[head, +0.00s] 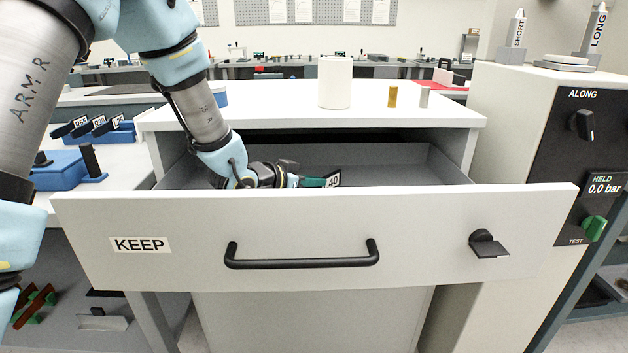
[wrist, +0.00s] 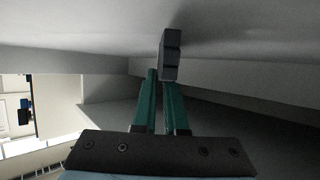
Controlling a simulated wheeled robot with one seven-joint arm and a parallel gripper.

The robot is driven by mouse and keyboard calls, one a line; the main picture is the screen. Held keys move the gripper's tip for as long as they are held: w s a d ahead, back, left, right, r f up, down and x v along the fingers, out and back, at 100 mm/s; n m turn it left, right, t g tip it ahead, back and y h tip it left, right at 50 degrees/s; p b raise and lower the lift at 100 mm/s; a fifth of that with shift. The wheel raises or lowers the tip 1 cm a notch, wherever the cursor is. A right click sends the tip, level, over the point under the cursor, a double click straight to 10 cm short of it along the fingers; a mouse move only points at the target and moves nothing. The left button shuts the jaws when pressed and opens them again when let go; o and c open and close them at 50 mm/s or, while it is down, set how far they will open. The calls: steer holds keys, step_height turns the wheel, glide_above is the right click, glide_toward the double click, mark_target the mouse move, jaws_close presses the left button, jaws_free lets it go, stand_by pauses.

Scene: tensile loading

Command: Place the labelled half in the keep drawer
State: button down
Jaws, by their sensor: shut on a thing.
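The KEEP drawer (head: 130,272) is pulled open, with a black bar handle on its pale front. My gripper (head: 317,182) is inside the drawer, low behind the front panel, its fingers pointing to the right. Its green fingers are shut on a small piece, the labelled half (head: 334,178), whose white label with dark characters faces the head camera; the characters are too small to read surely. In the wrist view the green fingers (wrist: 161,88) close on a dark grey block-like end of the half (wrist: 171,55). Whether the piece touches the drawer floor is hidden.
The cabinet top (head: 270,105) overhangs the drawer's back; a white cylinder (head: 335,82), a brass cylinder (head: 392,95) and a grey one (head: 424,97) stand on it. The drawer's right part (head: 405,172) looks empty. A machine panel (head: 588,150) stands at right.

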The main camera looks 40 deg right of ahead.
steer(key=shift+r, duration=0.1)
steer(key=c, duration=1.4)
jaws_free()
steer(key=shift+f, duration=0.2)
steer(key=o, duration=0.4)
steer(key=shift+o, duration=0.2)
steer(key=shift+r, duration=0.1)
steer(key=shift+a+r, duration=0.15)
steer(key=v, duration=0.7)
steer(key=shift+a+b, duration=0.15)
steer(key=shift+b, duration=0.25)
